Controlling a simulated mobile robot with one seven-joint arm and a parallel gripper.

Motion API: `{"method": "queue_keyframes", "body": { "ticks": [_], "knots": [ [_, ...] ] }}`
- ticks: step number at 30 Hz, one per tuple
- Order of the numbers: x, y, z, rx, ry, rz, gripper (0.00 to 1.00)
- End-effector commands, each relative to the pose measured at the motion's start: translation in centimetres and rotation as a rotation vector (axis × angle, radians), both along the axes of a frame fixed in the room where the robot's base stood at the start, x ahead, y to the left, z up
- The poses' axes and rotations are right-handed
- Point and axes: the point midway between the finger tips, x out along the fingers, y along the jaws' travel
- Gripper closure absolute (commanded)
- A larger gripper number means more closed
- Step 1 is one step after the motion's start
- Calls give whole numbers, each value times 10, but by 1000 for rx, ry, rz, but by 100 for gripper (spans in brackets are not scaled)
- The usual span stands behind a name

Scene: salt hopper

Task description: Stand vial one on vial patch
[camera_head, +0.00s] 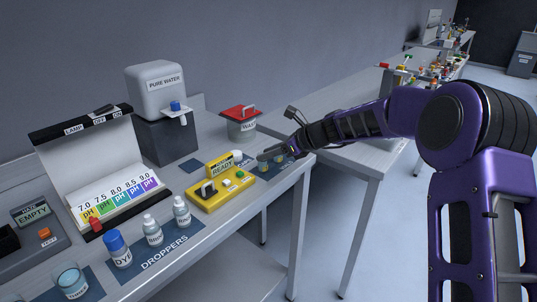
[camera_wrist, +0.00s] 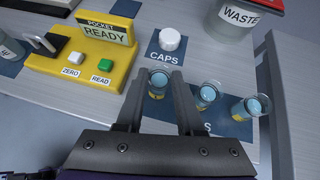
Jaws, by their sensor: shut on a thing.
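My gripper (camera_wrist: 158,88) points down at the table's right end and is shut on a small clear vial (camera_wrist: 159,80) with pale blue liquid, upright between the fingertips. Two similar vials, a middle one (camera_wrist: 207,95) and a right one (camera_wrist: 250,107), stand in a row to its right. The dark blue vial patch (camera_wrist: 222,127) lies beneath this row, its lettering mostly hidden by my gripper. I cannot tell whether the held vial touches the patch. In the head view my gripper (camera_head: 270,154) hangs over the row and partly covers the vials.
A white cap (camera_wrist: 170,39) sits on the caps patch just beyond. The yellow pocket meter (camera_wrist: 85,60) reads READY, to the left. A waste bin (camera_wrist: 230,20) with a red lid stands behind. The table's right edge (camera_wrist: 268,100) is close to the right vial.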

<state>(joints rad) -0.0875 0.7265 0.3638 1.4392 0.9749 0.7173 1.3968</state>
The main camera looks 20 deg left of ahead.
Motion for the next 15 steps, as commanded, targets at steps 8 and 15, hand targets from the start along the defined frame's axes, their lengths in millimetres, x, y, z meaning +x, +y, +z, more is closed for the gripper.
{"method": "queue_keyframes", "body": {
  "ticks": [8, 15],
  "knots": [
    [0, 0, -3, 0, 0, 0, 49],
    [0, 0, -3, 0, 0, 0, 34]
  ]
}}
